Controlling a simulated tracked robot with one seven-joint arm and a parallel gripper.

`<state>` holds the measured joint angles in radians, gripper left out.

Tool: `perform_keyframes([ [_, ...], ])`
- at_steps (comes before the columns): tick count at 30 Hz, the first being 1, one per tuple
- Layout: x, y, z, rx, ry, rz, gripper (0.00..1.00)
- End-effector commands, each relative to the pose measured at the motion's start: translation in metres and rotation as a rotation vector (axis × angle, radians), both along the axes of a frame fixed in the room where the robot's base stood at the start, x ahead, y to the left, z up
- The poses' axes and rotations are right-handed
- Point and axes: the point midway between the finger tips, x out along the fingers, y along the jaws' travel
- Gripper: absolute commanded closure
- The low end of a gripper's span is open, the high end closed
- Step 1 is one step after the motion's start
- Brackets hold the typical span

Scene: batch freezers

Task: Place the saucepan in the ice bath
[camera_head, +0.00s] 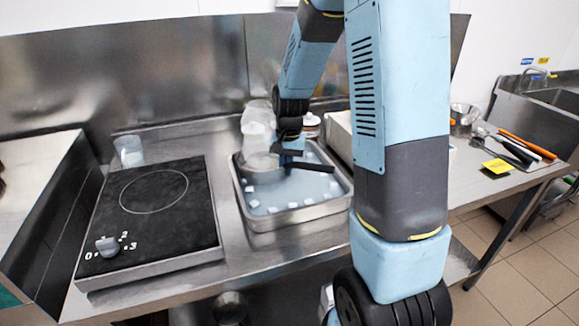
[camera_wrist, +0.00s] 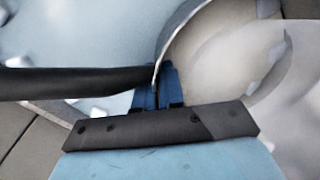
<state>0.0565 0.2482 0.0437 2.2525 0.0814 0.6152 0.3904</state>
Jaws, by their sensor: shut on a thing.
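The saucepan (camera_head: 261,163) is in the ice bath (camera_head: 300,222), a steel tray of water with several ice cubes, toward its back left. I cannot tell whether its base rests on the tray floor. Its black handle (camera_head: 310,166) points right over the water. My gripper (camera_head: 284,158) comes down from above beside the handle's root. In the wrist view, the blue fingers (camera_wrist: 158,90) are shut on the saucepan's thin rim (camera_wrist: 176,42). The black handle (camera_wrist: 75,82) runs left from there, and the pale inside of the pan lies to the right.
An induction hob (camera_head: 160,205) with a grey knob (camera_head: 107,246) stands left of the bath. A clear cup (camera_head: 130,152) is behind it. Pale translucent containers (camera_head: 256,122) stand behind the bath. Utensils (camera_head: 527,145) and a metal bowl (camera_head: 463,117) lie on the right counter.

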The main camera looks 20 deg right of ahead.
Motion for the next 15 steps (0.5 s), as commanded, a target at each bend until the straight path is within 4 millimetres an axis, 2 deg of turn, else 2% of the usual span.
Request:
perform_keyframes([
  [4,0.0004,-0.0001,-0.0007,0.0,-0.001,0.0,1.0],
  [5,0.0,-0.0002,-0.0011,0.0,0.0,0.0,0.9],
  [12,0.0001,-0.0003,-0.0008,0.0,0.0,-0.001,0.67],
  [15,0.0001,-0.0004,-0.0008,0.0,0.0,-0.001,0.67],
])
